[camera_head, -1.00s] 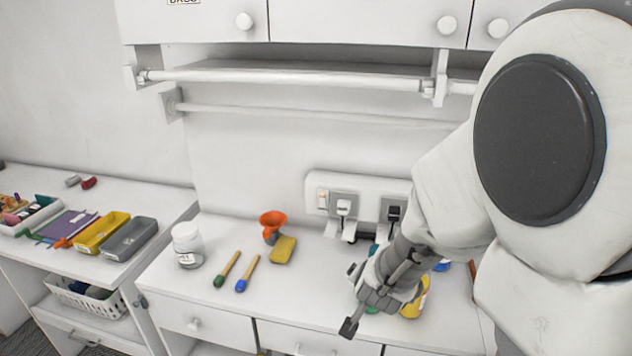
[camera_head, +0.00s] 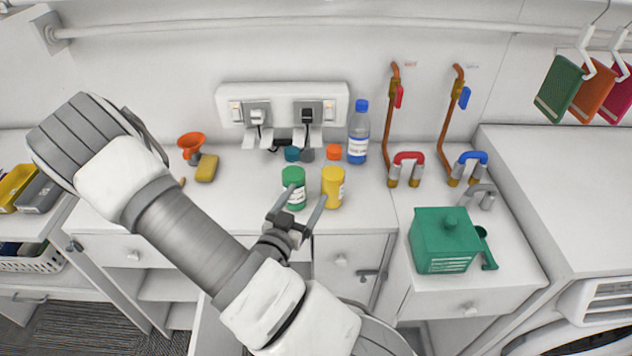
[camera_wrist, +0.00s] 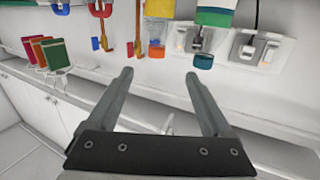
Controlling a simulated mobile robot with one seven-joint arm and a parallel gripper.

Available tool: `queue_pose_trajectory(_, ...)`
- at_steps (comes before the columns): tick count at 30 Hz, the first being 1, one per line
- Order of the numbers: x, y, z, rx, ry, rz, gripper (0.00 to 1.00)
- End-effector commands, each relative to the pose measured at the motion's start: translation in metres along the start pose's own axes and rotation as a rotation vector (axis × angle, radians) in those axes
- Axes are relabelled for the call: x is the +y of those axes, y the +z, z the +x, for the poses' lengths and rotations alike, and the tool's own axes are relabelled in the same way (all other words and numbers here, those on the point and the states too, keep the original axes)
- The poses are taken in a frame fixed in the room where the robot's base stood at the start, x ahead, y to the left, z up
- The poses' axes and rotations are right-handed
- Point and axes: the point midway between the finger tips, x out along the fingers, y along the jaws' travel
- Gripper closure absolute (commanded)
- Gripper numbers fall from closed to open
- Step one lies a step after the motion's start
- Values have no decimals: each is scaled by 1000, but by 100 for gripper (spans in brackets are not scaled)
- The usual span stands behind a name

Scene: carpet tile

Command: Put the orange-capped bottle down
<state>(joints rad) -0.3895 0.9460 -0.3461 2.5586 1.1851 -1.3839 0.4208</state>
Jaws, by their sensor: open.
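The orange cap (camera_head: 333,152) shows directly above a yellow container body (camera_head: 333,188) on the white counter in the head view. They line up as one upright bottle, but I cannot tell for sure that they are joined. In the wrist view, which looks upside down, an orange cap (camera_wrist: 156,52) lines up with a pale part and a yellow part at the top edge. My gripper (camera_head: 307,196) is open, its fingertips in front of the yellow container and the green container (camera_head: 294,188). Nothing is between its fingers (camera_wrist: 159,76) in the wrist view.
A blue-capped clear bottle (camera_head: 358,138) stands behind, right of the yellow container. Sockets (camera_head: 282,106) are on the wall. A yellow sponge (camera_head: 206,168) and orange funnel (camera_head: 190,144) lie left.

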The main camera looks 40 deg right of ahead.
Motion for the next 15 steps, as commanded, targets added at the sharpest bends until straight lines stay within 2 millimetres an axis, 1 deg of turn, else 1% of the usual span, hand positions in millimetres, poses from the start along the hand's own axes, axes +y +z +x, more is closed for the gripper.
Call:
queue_pose_trajectory(4, 3, -3, 3, 37, 0, -14, 16)
queue_pose_trajectory(8, 3, 0, 14, 38, 3, -10, 16)
queue_pose_trajectory(11, 4, 0, 27, 39, 3, -10, 16)
queue_pose_trajectory(12, 4, -4, 37, 40, 6, -11, 16)
queue_pose_trajectory(14, 5, -5, 51, 38, 6, -12, 16)
queue_pose_trajectory(15, 2, -2, 52, 38, 1, -10, 16)
